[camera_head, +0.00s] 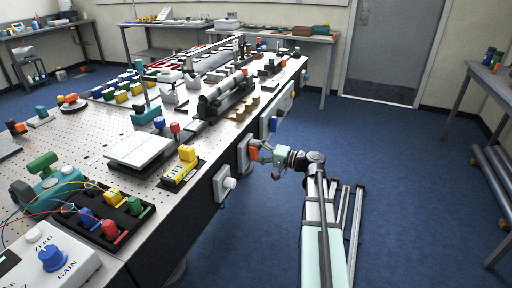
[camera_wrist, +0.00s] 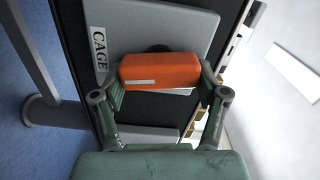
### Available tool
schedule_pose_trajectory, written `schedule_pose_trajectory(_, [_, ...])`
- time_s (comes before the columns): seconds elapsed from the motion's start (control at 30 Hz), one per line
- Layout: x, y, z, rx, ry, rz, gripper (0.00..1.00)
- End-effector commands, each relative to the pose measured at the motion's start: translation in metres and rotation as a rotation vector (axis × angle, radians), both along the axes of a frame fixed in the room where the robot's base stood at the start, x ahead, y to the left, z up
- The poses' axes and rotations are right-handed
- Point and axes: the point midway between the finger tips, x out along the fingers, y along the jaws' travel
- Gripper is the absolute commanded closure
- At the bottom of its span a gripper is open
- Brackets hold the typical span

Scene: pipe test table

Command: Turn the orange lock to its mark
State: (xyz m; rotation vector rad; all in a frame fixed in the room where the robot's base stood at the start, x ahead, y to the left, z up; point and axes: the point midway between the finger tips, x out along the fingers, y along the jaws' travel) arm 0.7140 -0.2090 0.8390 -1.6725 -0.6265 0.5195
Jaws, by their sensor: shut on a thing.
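The orange lock (camera_wrist: 160,70) is a block-shaped knob on a grey plate (camera_wrist: 185,27) labelled "CAGE" in the wrist view. A pale line runs along its near face. My gripper (camera_wrist: 160,88) is shut on the lock, with one finger at each end. In the head view my gripper (camera_head: 258,150) reaches the front side of the long table, where the orange lock (camera_head: 253,153) shows small between the fingers. A white strip shows just below the lock's right part in the wrist view. I cannot make out the mark.
The long perforated table (camera_head: 95,130) carries pipes, blocks and coloured parts. On its front side, a white knob plate (camera_head: 223,183) sits left of my gripper and a blue handle (camera_head: 273,124) right of it. The blue floor (camera_head: 400,180) right of my arm is clear.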

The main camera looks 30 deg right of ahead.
Motion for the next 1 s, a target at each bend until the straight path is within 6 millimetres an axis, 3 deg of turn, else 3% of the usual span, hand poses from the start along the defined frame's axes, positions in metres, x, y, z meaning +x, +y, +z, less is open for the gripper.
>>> schedule_pose_trajectory(0.4, [0.0012, 0.0004, 0.0001, 0.141, 0.119, 0.001, 0.62])
schedule_pose_trajectory(0.9, [0.0012, 0.0005, -0.0007, 0.156, 0.131, 0.001, 0.62])
schedule_pose_trajectory(0.93, [0.0012, 0.0005, -0.0007, 0.156, 0.131, 0.001, 0.24])
schedule_pose_trajectory(1.0, [0.001, 0.0004, -0.0008, 0.156, 0.132, 0.001, 0.02])
